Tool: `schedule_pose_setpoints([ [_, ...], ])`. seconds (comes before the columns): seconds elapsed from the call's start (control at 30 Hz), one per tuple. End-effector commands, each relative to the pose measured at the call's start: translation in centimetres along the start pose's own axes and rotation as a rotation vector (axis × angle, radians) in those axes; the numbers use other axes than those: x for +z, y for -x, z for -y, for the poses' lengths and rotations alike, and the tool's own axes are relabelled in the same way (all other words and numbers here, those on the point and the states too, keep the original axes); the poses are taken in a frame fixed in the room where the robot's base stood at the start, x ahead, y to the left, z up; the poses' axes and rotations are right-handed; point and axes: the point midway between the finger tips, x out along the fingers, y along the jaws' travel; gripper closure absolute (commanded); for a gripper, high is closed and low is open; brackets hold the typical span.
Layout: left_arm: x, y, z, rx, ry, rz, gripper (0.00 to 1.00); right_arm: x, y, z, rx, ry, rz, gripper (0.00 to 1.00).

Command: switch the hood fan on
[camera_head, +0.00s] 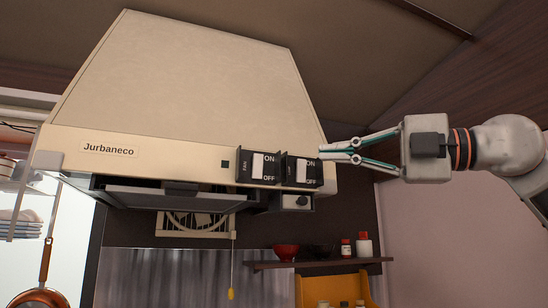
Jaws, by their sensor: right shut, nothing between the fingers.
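The range hood (180,75) is cream-coloured and carries the name "Jurbaneco" on its front edge. The fan switch (258,165) is a white rocker on a black plate marked FAN, ON and OFF, on the right part of that edge. I cannot tell which way its rocker is set. A second, similar switch (300,170) is just right of it, its side label too small to read. My right gripper (322,152) is shut and empty, its fingertips by the upper right corner of the second switch's plate. Whether they touch the hood is unclear. My left gripper is out of view.
A pull cord with a yellow end (231,294) hangs below the hood. A wall shelf (318,264) with a red bowl (285,252) and small bottles is lower right. A pan (40,298) hangs at lower left. The space in front of the switches looks clear.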

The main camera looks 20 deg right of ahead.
Motion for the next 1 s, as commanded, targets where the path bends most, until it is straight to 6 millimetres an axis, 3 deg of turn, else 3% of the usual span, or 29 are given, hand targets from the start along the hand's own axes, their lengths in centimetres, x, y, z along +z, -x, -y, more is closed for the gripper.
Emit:
schedule_pose_setpoints([
  [0.37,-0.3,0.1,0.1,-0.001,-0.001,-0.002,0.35,-0.1,-1.2,-0.1,-0.001,0.001,-0.004,1.0],
  [0.87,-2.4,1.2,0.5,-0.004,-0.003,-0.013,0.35,-0.1,-10.5,-0.2,0.0,0.003,-0.003,1.0],
  [1.0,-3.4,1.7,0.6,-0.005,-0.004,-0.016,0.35,1.6,-11.8,-0.2,-0.001,-0.001,-0.001,1.0],
])
